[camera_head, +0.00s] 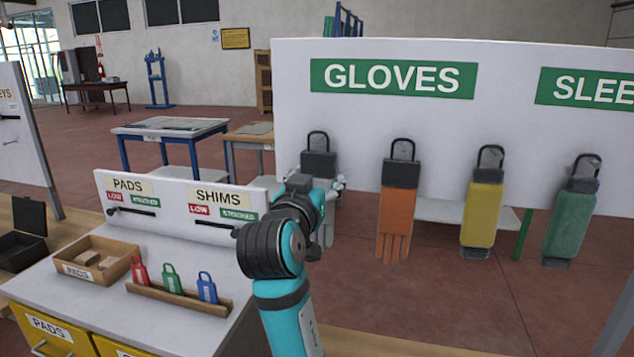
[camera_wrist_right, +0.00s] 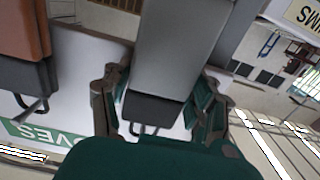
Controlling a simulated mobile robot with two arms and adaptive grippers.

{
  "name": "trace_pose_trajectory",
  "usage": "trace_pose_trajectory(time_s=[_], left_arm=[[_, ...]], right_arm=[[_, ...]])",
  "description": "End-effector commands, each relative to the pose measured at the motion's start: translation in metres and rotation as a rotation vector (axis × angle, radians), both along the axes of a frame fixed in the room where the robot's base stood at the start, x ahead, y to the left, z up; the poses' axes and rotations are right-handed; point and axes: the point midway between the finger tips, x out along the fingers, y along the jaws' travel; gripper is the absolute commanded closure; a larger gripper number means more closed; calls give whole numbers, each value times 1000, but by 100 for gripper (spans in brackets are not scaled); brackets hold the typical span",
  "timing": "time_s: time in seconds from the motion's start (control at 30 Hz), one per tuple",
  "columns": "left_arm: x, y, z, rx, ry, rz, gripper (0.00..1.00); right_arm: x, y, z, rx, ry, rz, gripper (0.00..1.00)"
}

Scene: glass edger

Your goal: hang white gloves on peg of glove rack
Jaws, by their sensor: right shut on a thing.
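The white gloves, which look pale grey with a dark cuff (camera_head: 318,163) and a wire loop on top, are at the left end of the glove rack (camera_head: 520,65). My right gripper (camera_head: 322,186) is shut on them. In the right wrist view the grey body (camera_wrist_right: 178,50) and dark cuff lie between the fingers of my right gripper (camera_wrist_right: 160,100). In the head view my arm hides much of the gloves; grey fingers show below. The loop is in front of the board; I cannot tell whether it is around a peg. My left gripper is not in view.
Orange gloves (camera_head: 396,215), a yellow sleeve (camera_head: 481,212) and a green sleeve (camera_head: 570,220) hang to the right. On the near left, a counter (camera_head: 195,250) bears a pads tray (camera_head: 128,262) and a wooden holder (camera_head: 190,303) with coloured tags.

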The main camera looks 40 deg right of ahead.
Motion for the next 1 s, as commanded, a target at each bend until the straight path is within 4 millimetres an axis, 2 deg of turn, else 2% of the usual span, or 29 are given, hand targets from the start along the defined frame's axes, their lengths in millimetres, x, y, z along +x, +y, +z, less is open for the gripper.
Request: trace_pose_trajectory(time_s=[0.47, 0.5, 0.7, 1.0], left_arm=[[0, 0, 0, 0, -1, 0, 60], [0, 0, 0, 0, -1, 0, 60], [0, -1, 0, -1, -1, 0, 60], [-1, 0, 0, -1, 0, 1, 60]], right_arm=[[0, 0, 0, 0, 0, 0, 74], [0, 0, 0, 0, 0, 0, 39], [0, 0, 0, 0, 0, 0, 14], [-1, 1, 0, 1, 1, 0, 14]])
